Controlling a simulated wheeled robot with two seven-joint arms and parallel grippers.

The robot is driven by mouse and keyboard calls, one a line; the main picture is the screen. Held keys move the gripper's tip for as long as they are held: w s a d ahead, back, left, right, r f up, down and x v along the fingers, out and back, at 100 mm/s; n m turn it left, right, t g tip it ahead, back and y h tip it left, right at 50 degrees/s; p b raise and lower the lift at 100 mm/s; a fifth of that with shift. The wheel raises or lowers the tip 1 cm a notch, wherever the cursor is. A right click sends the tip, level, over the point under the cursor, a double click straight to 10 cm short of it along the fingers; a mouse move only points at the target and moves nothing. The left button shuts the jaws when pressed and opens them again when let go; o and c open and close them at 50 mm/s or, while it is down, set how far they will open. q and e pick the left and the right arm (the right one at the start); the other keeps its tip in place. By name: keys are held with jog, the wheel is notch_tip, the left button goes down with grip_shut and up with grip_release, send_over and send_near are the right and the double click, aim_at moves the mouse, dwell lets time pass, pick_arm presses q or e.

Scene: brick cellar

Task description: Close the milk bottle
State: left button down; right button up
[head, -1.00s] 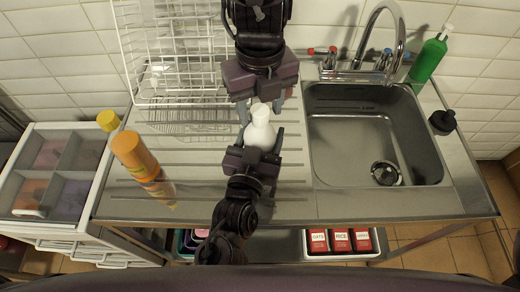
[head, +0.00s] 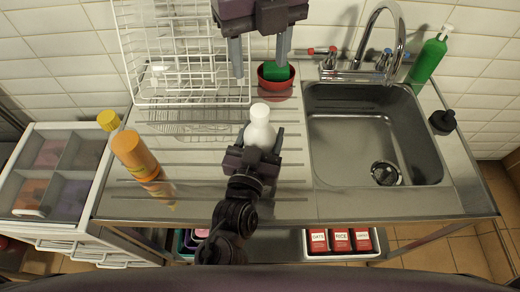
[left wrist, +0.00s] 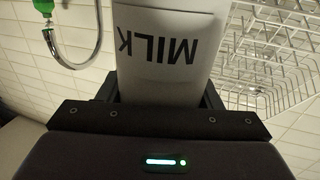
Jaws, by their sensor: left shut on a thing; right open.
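The white milk bottle (head: 258,131) stands upright on the steel drainboard. A white round cap-like top (head: 260,111) sits at its neck; whether it is seated fully cannot be told. My left gripper (head: 254,145) is shut around the bottle's body from the near side. In the left wrist view the bottle (left wrist: 166,55) fills the space between the fingers, its MILK lettering upside down. My right gripper (head: 260,66) is open and empty, beyond and above the bottle, apart from it.
A red bowl with a green sponge (head: 276,73) stands behind the bottle. A white wire dish rack (head: 190,98) is at the back left, the sink (head: 370,150) at the right.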

jog(key=shift+r, duration=0.4)
pick_arm(q)
jog(key=shift+c, duration=1.8)
grip_release()
jog(key=b+v, duration=0.1)
jog(key=v, duration=0.6)
jog(key=shift+s+b, duration=0.3)
jog(key=shift+s, duration=0.05)
pick_arm(e)
jog(key=shift+f, duration=0.85)
pick_arm(q)
jog(key=shift+s+a+f, duration=0.1)
